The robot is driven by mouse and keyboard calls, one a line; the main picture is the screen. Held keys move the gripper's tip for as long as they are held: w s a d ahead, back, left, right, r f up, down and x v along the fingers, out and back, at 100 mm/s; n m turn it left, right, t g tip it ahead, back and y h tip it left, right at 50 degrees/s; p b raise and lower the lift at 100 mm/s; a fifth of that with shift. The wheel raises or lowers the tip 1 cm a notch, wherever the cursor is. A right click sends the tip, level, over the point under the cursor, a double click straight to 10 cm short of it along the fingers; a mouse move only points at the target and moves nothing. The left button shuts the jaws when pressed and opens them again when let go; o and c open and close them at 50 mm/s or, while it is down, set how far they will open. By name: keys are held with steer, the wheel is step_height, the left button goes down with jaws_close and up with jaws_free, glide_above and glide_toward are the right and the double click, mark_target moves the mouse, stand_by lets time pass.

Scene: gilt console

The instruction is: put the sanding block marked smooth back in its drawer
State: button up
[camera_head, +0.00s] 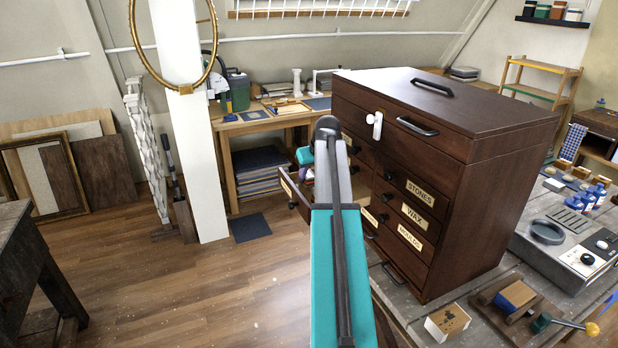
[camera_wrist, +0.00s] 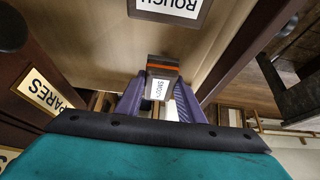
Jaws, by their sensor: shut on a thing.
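My gripper (camera_wrist: 160,88) is shut on a small dark block with an orange band, the sanding block (camera_wrist: 160,68). A second block labelled ROUGH (camera_wrist: 170,8) is in that drawer, at the top edge.
The dark wooden cabinet (camera_head: 480,190) stands on a workbench, with shut drawers labelled STONES and WAX among others. A SPARES label (camera_wrist: 45,92) is on a dark front at left in the wrist view. A grey machine (camera_head: 575,245) stands right of the cabinet.

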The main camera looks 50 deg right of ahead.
steer(key=shift+f, duration=0.6)
steer(key=shift+f, duration=0.15)
steer(key=o, duration=1)
steer(key=shift+r, duration=0.2)
steer(key=b+v, duration=0.3)
steer(key=v, duration=0.9)
steer(key=shift+w, duration=0.1)
